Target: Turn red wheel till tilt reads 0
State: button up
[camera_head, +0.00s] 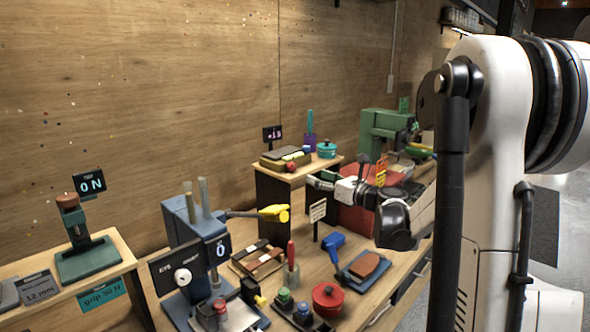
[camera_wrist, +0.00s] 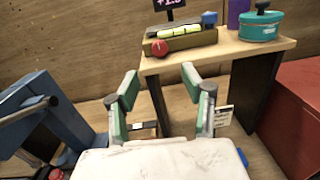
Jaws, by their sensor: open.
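The red wheel (camera_wrist: 159,47) is a small round knob on the front left of a low olive box (camera_wrist: 190,43) on a raised wooden shelf. The wheel (camera_head: 291,167) and box (camera_head: 270,160) also show in the head view. A small black display (camera_wrist: 172,3) stands behind the box; its pink reading starts with a plus sign, but its top is cut off. The display (camera_head: 272,133) is too small to read in the head view. My gripper (camera_wrist: 158,88) is open and empty, with green-padded fingers. It is below and in front of the wheel, apart from it.
A teal lidded pot (camera_wrist: 260,27) and purple container (camera_wrist: 237,12) share the shelf (camera_wrist: 225,52). A blue press-like machine (camera_head: 190,225) stands left, with a yellow-ended lever (camera_head: 272,213). A red box (camera_wrist: 295,105) is at right. A small sign (camera_head: 318,211) stands below my gripper.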

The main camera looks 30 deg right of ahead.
aim_at(294, 167)
jog(key=x, duration=1)
jog(key=shift+w+a+p, duration=0.1)
jog(key=shift+p, duration=0.3)
